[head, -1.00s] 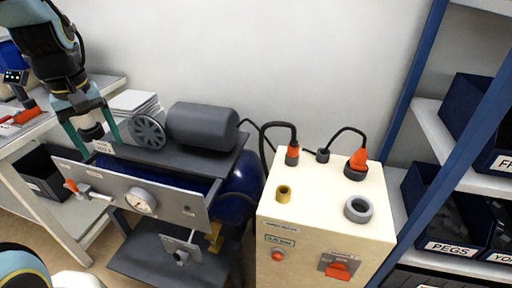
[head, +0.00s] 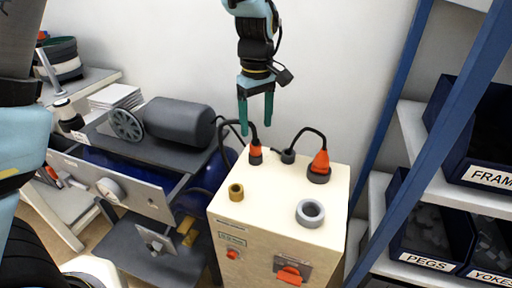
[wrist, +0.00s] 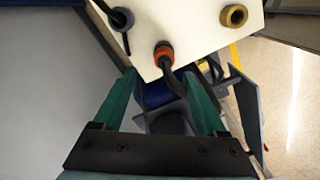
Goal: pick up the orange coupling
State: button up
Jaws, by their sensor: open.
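A small orange coupling (head: 255,155) with a black cable stands on the back left of the cream cabinet's top (head: 275,190). A larger orange cone-shaped coupling (head: 320,163) sits in a dark ring to its right. My gripper (head: 256,127) is open and empty, pointing down above the small coupling. In the wrist view, the small coupling's orange collar (wrist: 164,50) lies beyond the fingertips, roughly in line with the gap between them. Its cable runs back toward the gap. The larger coupling is not in the wrist view.
On the cabinet top are a brass ring (head: 236,190), a grey ring (head: 310,212) and a dark cable plug (head: 288,156). A grey motor (head: 180,121) stands on the bench at left. Blue shelf posts and bins (head: 432,228) are at right.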

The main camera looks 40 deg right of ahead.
aim_at(255, 139)
jog(key=shift+s+a+f+p, duration=0.1)
jog(key=shift+f+p, duration=0.1)
jog(key=shift+f, duration=0.85)
jog(key=shift+a+f+p, duration=0.15)
jog(key=shift+f+p, duration=0.1)
jog(key=shift+f, duration=0.85)
jog(key=shift+s+a+f+p, duration=0.1)
jog(key=shift+f+p, duration=0.1)
jog(key=shift+f, duration=0.85)
grip_shut()
